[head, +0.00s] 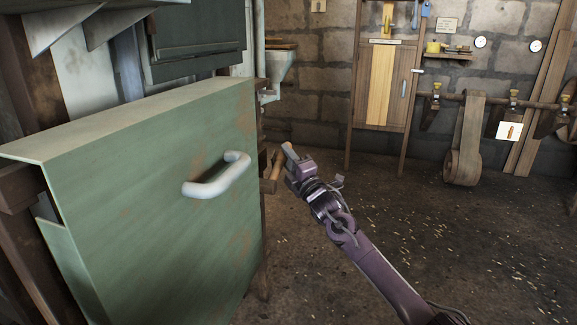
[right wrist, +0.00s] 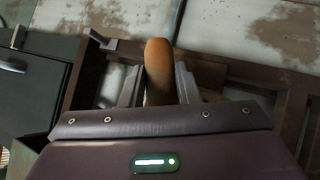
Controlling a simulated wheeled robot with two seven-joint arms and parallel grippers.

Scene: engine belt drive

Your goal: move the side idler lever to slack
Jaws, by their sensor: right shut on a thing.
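The side idler lever's brown rounded wooden handle (right wrist: 158,62) shows in the right wrist view, between the two grey fingers of my right gripper (right wrist: 159,82). The fingers are closed on its sides. In the head view my right gripper (head: 287,153) is at the right end of the green cabinet, beside a brown wooden piece (head: 277,165) that looks like the same handle. The lever's lower part and pivot are hidden. My left gripper is not in view.
A green sheet-metal cover (head: 150,190) with a pale handle (head: 217,175) fills the left of the head view. A wide belt (head: 465,140) hangs from a shaft at the back right, and a wooden cupboard (head: 382,80) stands at the wall.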

